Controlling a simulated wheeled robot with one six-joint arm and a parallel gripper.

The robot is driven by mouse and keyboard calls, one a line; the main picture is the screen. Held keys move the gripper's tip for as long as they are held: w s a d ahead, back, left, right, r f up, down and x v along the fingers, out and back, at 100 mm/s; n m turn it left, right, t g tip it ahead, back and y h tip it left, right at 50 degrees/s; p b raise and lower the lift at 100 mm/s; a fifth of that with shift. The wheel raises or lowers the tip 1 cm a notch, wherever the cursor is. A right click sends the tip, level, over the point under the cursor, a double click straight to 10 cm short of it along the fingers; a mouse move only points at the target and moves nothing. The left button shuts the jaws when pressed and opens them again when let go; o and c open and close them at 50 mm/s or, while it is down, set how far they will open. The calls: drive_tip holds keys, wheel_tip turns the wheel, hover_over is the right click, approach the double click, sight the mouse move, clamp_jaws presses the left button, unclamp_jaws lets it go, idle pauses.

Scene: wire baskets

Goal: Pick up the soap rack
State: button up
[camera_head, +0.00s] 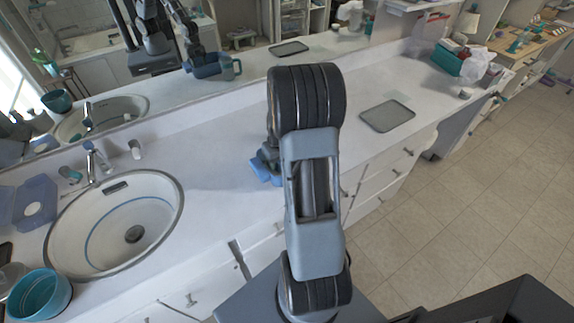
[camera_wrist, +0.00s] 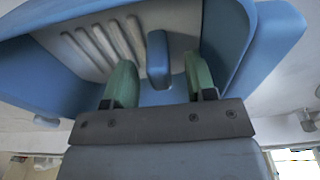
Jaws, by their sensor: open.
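The soap rack, blue with a pale ribbed panel, fills the upper part of the wrist view (camera_wrist: 60,75). In the head view only a small blue part (camera_head: 262,169) shows on the counter, beside my arm, which hides the rest. My gripper (camera_wrist: 160,62) is open, its two green fingers reaching up to the rack. A narrow blue tab of the rack shows between the fingers, with a gap on each side. Whether either finger touches the rack is unclear.
The white counter (camera_head: 217,164) holds a sink (camera_head: 113,222) at left, a teal bowl (camera_head: 40,296) at front left, and a grey tray (camera_head: 387,116) at right. A mirror (camera_head: 225,98) runs along the back. Tiled floor (camera_head: 455,187) lies open at right.

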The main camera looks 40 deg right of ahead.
clamp_jaws()
idle(0.3)
